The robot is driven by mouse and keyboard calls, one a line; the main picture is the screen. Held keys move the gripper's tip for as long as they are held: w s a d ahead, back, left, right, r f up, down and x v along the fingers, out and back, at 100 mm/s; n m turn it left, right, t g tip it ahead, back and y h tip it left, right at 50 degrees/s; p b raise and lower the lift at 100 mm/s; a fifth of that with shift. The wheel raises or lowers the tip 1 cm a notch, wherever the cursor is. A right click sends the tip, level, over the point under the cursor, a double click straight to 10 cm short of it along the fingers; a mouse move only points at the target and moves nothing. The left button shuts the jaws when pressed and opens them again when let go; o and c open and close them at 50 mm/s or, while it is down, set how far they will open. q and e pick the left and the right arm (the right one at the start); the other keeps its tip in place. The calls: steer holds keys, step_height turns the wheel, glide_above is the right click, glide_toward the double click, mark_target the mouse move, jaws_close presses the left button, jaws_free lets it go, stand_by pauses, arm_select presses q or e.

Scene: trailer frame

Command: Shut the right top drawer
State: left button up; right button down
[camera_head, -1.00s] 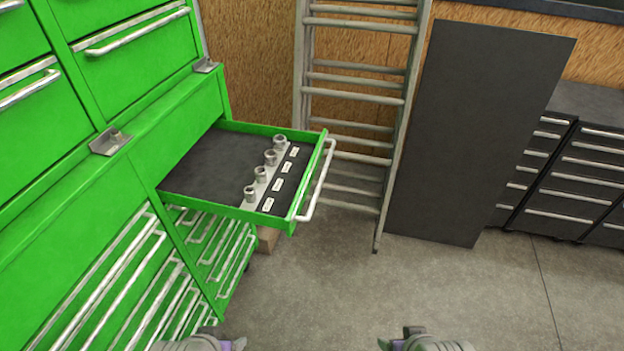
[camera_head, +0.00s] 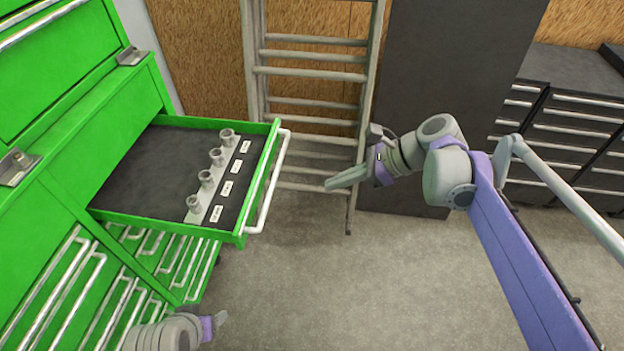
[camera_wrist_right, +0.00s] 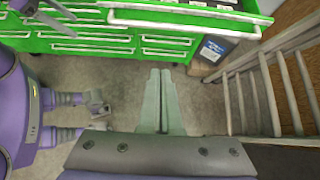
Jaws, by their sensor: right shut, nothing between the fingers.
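The right top drawer (camera_head: 140,165) of the green cabinet is pulled out, with a dark liner and several sockets on a grey rail inside. Its pale bar handle (camera_head: 268,185) runs along the front edge. The drawer's green front also shows at the top of the right wrist view (camera_wrist_right: 190,18). My right gripper (camera_head: 331,185) is shut and empty, to the right of the handle, its fingers pointing towards the drawer front without touching it. Its fingers also show in the right wrist view (camera_wrist_right: 163,78). My left gripper (camera_head: 219,321) is partly seen at the bottom, below the drawer; its jaws are unclear.
Closed green drawers with bar handles (camera_head: 60,285) lie below and left of the open drawer. A metal ladder (camera_head: 310,73) leans on the wooden wall behind. A dark panel (camera_head: 440,70) and dark drawer cabinets (camera_head: 575,140) stand right. The concrete floor in front is clear.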

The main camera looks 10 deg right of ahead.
steer(key=a+r+x, duration=0.2)
steer(key=x, duration=1)
steer(key=shift+r, duration=0.2)
steer(key=shift+w, duration=0.1)
